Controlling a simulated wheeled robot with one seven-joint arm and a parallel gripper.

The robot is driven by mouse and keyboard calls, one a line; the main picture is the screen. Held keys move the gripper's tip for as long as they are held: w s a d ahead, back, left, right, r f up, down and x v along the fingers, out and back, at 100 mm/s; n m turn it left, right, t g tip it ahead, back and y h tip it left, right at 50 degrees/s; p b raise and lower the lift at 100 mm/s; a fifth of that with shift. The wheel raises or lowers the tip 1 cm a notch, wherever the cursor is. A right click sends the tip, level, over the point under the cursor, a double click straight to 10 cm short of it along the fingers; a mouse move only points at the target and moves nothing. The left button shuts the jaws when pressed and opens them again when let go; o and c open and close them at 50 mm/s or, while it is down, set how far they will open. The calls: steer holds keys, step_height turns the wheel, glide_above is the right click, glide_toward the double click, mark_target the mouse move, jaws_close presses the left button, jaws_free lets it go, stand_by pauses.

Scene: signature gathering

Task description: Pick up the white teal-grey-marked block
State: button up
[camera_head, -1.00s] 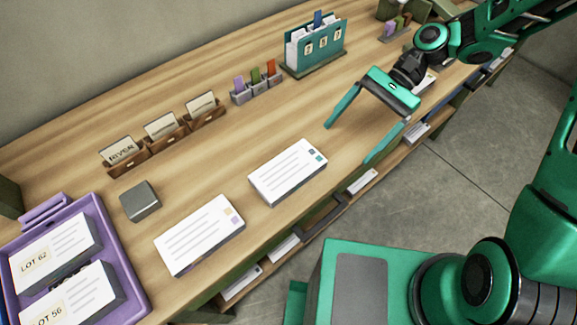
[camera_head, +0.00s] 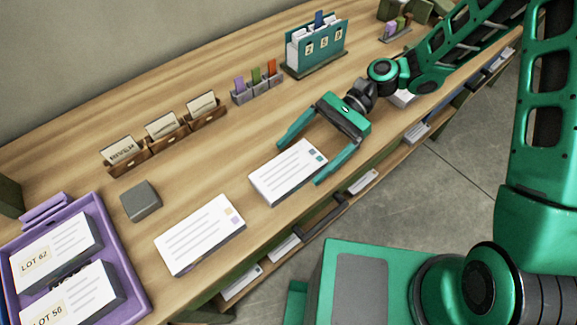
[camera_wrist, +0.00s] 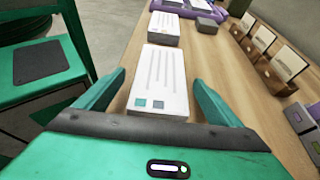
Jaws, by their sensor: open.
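The white block with teal and grey marks (camera_head: 285,172) lies on the wooden table near its front edge. It also shows in the wrist view (camera_wrist: 158,75), its teal and grey squares at the end closest to my gripper. My gripper (camera_head: 298,163) is open, with one finger on each side of the marked end of the block. In the wrist view the fingers (camera_wrist: 160,84) flank the block with a gap on both sides. No contact with the block is visible.
A similar white block with yellow and lilac marks (camera_head: 201,236) lies to the left. A grey block (camera_head: 140,201) and a purple tray (camera_head: 133,290) holding lot blocks are further left. Card holders (camera_head: 166,140) and a teal file rack (camera_head: 316,57) stand behind.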

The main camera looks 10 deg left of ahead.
mark_target(291, 166)
steer(key=x, duration=0.4)
steer(key=shift+s+a, duration=0.25)
steer(key=shift+a, duration=0.15)
steer(key=shift+c, duration=0.3)
steer(key=c, duration=1.3)
steer(key=shift+o, duration=0.2)
